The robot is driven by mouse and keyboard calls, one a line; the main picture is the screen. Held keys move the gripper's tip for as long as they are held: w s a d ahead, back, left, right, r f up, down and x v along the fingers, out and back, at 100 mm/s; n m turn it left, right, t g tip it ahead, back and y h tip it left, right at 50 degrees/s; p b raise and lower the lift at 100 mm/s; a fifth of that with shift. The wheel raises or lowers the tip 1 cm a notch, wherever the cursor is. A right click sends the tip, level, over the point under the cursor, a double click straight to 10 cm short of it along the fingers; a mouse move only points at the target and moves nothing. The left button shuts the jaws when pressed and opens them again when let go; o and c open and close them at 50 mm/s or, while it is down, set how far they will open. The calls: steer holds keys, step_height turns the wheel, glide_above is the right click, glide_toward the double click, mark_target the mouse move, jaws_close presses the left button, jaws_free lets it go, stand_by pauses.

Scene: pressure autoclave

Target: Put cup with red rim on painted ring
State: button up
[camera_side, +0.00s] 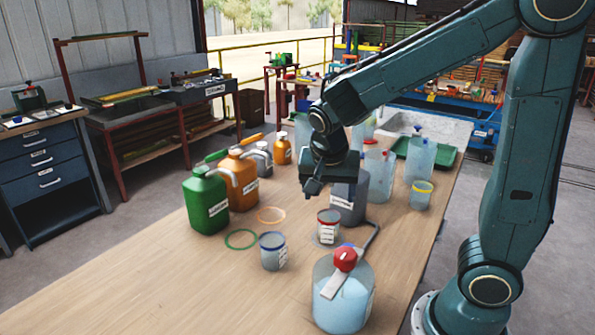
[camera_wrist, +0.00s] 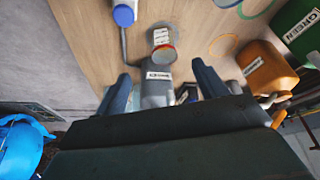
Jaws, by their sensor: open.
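The cup with red rim (camera_side: 328,228) stands upright on the table, in front of a grey jug. It also shows in the wrist view (camera_wrist: 162,50), beyond the fingertips. The table has two painted rings to the left of the cup: an orange ring (camera_side: 258,215) and a green ring (camera_side: 226,239). Both rings look empty; the orange ring (camera_wrist: 210,46) also shows in the wrist view. My gripper (camera_side: 313,188) is above the table, near the grey jug, higher than the cup and apart from it. In the wrist view its fingers (camera_wrist: 161,73) are spread with nothing held.
The grey jug (camera_side: 347,201) stands behind the cup, partly hidden by my gripper. A blue-rimmed cup (camera_side: 273,253) and red-capped bottle (camera_side: 342,297) stand nearer. Green (camera_side: 205,204) and orange jugs (camera_side: 241,185) stand left; a yellow-rimmed cup (camera_side: 421,196) stands right. The front-left table is clear.

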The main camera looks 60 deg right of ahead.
steer(key=s+a+r+n+t+y, duration=0.2)
steer(key=s+a+r+n, duration=0.1)
steer(key=s+n, duration=0.3)
steer(key=s+a+r+n+t+y, duration=0.2)
steer(key=s+a+r+n, duration=0.1)
steer(key=s+n, duration=0.4)
steer(key=shift+s+a+r, duration=0.15)
steer(key=shift+r, duration=0.7)
